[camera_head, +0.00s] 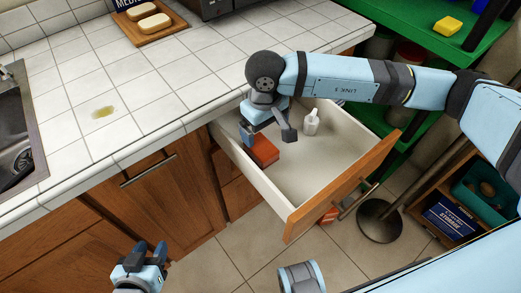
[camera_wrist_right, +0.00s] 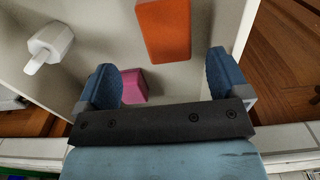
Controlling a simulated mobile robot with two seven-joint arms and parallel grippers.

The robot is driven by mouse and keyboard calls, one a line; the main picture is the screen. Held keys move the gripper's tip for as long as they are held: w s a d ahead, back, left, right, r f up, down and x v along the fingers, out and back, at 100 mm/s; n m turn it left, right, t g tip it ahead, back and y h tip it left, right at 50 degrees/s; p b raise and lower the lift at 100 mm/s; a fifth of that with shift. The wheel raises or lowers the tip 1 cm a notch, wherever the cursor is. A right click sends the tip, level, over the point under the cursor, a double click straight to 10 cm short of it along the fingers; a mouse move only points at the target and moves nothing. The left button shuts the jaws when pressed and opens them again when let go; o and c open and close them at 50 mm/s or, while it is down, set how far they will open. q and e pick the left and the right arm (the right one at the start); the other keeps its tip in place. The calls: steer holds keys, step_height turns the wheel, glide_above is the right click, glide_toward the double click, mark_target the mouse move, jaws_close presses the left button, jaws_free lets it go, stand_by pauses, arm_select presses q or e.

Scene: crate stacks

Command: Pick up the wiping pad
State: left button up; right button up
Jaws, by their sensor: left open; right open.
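An open drawer (camera_head: 291,205) holds an orange-red block (camera_head: 262,150) and a white bottle (camera_head: 311,122). In the right wrist view the orange block (camera_wrist_right: 163,30) lies beyond the fingertips, and a smaller pink block (camera_wrist_right: 133,87) shows between the fingers, partly hidden by the gripper. I cannot tell for sure which block is the wiping pad. The pink block is hidden in the head view. My right gripper (camera_head: 267,131) is open and empty above the drawer; its fingers also show in its wrist view (camera_wrist_right: 164,80). My left gripper (camera_head: 147,252) is open and empty, low in front of the cabinets.
A yellowish spill (camera_head: 103,112) lies on the tiled counter (camera_head: 140,85), left of the drawer. A board (camera_head: 150,29) with two pale oval pieces is at the back. A yellow block (camera_head: 447,25) sits on the green shelf (camera_head: 405,30). A sink (camera_head: 15,130) is at left.

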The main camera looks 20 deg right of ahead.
mark_target(261, 146)
steer(key=f, duration=0.4)
steer(key=a+f, duration=0.1)
steer(key=f, duration=0.2)
steer(key=shift+s+f+b, duration=0.1)
steer(key=shift+b, duration=0.2)
steer(key=c, duration=1)
